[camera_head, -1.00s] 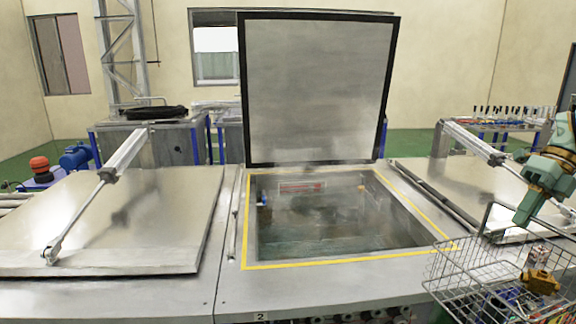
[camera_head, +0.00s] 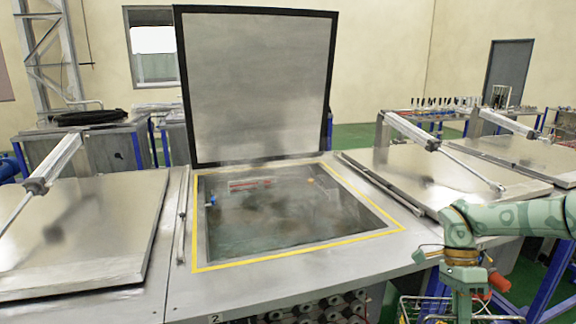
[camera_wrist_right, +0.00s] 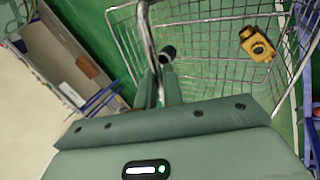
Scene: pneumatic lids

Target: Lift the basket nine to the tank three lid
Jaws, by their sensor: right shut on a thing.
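The wire basket (camera_head: 405,312) shows only in part at the bottom right of the head view, below my right gripper (camera_head: 463,292). In the right wrist view, the right gripper (camera_wrist_right: 160,88) is shut on the handle of the basket (camera_wrist_right: 200,79). A yellow part (camera_wrist_right: 257,44) lies inside the basket. The closed metal lid (camera_head: 432,172) right of the open tank lies flat, with a pneumatic cylinder above it; no number is readable on it, so I cannot confirm it is tank three. My left gripper is out of view.
The open tank (camera_head: 210,262), labelled 2, holds liquid inside a yellow border, its lid (camera_head: 255,90) raised upright. Another closed lid (camera_head: 75,240) lies at left. A further lid (camera_head: 535,155) is at far right. Green floor shows around the basket.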

